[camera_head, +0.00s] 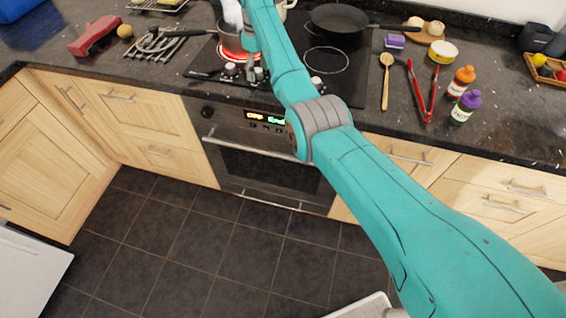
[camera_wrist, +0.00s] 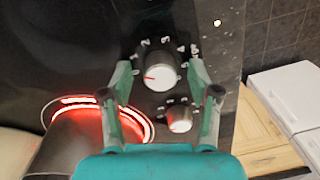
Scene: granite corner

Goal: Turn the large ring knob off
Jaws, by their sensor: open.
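A large white knob (camera_wrist: 158,76) with a red pointer line and a marked scale is in the middle of the wrist view. A smaller white knob (camera_wrist: 180,122) with a red mark sits nearer my palm. My gripper (camera_wrist: 161,68) is open, with one finger on each side of the large knob; I cannot tell whether they touch it. In the head view my gripper (camera_head: 254,73) is at the front of the cooktop, partly hiding the knobs there. A ring (camera_wrist: 140,122) glows red; it also glows in the head view (camera_head: 238,55).
A saucepan (camera_head: 231,42) stands on the glowing ring, its handle pointing left. A dark frying pan (camera_head: 338,19) is on the back of the cooktop. A wooden spoon (camera_head: 386,80), red tongs (camera_head: 420,92) and two bottles (camera_head: 461,81) lie or stand to the right.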

